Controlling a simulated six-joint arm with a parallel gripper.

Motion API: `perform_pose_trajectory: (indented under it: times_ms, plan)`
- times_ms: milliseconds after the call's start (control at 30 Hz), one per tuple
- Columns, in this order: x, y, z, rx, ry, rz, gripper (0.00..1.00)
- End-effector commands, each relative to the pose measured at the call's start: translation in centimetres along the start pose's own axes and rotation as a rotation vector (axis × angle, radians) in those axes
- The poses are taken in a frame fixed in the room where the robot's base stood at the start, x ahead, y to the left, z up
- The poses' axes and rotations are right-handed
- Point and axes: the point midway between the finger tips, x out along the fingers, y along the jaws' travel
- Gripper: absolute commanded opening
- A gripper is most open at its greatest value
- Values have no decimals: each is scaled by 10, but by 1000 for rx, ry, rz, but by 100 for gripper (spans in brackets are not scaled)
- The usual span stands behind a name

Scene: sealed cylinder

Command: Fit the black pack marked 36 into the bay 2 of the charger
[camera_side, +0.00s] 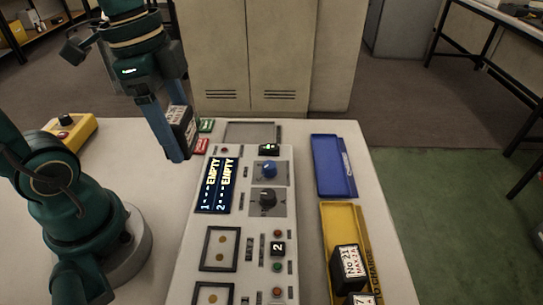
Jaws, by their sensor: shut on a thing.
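My gripper (176,146) is at the upper left, pointing down, shut on a black pack (180,122) with a white label. The pack is held up near the far left corner of the charger (188,262); the label's number is too small to read. The charger's screen reads EMPTY for both 1 and 2. Bay 2 (219,248) is a dark square frame with brass contacts, empty, level with a block marked 2 (278,248). Another empty bay (213,293) lies nearer, cut by the picture's bottom edge.
A yellow tray (335,215) on the right holds a black pack marked No 21 (349,265) and part of another. An empty blue tray (333,165) lies beyond it. Knobs (268,198) rise from the charger. A yellow button box (70,130) stands far left.

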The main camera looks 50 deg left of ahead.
Motion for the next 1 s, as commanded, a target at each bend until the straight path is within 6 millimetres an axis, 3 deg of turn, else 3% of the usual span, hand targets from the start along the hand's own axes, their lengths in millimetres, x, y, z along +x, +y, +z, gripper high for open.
perform_pose_trajectory:
  times_ms: [133, 800, 1000]
  plan:
    - [3, 5, -4, -11, 0, -1, 0]
    - [62, 82, -39, -6, -3, 0, 0]
    - [74, 95, -46, -12, -1, -3, 0]
